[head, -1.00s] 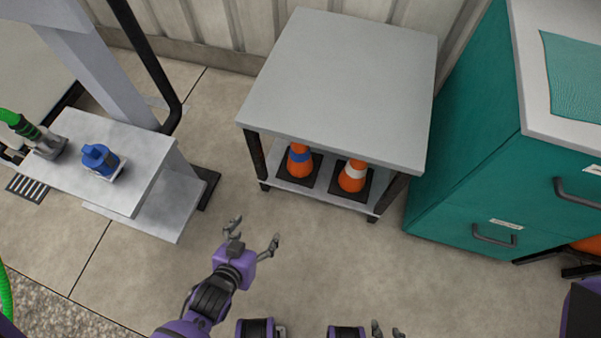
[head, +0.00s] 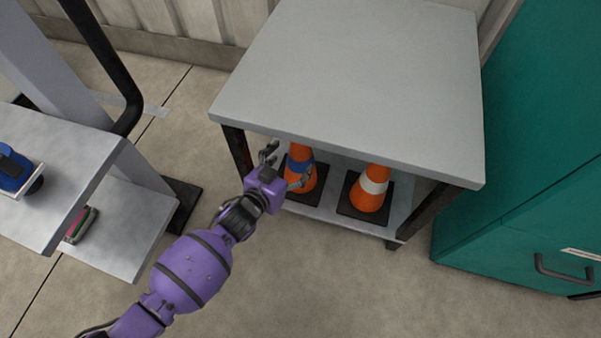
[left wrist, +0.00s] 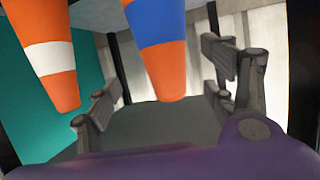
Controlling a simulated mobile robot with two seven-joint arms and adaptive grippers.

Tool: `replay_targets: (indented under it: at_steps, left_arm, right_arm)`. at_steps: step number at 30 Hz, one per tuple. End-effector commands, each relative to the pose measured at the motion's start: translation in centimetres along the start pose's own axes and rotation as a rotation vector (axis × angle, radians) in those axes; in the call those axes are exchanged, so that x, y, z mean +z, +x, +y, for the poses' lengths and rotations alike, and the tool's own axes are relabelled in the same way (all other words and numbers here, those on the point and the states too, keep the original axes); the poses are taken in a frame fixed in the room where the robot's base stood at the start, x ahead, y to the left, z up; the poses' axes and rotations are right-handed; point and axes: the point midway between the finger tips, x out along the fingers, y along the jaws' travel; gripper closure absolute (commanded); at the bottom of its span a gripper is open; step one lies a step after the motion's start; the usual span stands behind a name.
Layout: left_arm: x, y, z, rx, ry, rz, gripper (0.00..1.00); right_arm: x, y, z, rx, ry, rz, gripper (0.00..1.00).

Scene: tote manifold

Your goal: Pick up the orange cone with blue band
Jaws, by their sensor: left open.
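The orange cone with blue band (head: 299,172) stands upright on the lower shelf of a grey table, on a dark square base. My left gripper (head: 285,166) is open at the shelf's front, close to this cone, with its fingers partly overlapping it. In the left wrist view the cone (left wrist: 158,55) appears inverted, between the two open fingers of the gripper (left wrist: 168,95). I cannot tell whether either finger touches it. The tabletop hides the cone's tip in the head view. My right gripper is out of view.
An orange cone with white band (head: 371,189) stands just right on the same shelf. The grey tabletop (head: 350,80) overhangs both, with dark legs at the corners. A teal cabinet (head: 530,150) is at right, a grey stand (head: 80,185) at left. The front floor is clear.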

Motion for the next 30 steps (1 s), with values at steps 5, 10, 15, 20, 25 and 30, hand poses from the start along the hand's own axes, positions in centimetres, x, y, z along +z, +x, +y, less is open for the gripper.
replay_targets:
  at_steps: [5,10,15,20,25,30]
  left_arm:
    - [0.5,2.7,-0.5,0.000,0.001,-0.002,0.24]
    - [0.3,4.8,-0.5,0.000,0.000,-0.002,0.24]
    - [0.2,5.1,-0.6,-0.001,0.000,-0.003,0.24]
    - [0.1,5.1,-0.5,-0.001,0.000,-0.002,0.28]
    - [0.1,5.1,-0.5,-0.001,0.000,-0.002,0.50]
    - [0.1,5.1,-0.5,-0.001,-0.001,-0.002,0.72]
  right_arm:
    - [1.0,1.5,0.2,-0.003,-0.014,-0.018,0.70]
    - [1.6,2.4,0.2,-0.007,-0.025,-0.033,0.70]
    - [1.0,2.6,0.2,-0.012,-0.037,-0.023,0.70]
    - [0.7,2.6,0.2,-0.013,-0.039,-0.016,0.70]
    - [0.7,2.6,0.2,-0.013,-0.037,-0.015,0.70]
    - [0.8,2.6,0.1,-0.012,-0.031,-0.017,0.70]
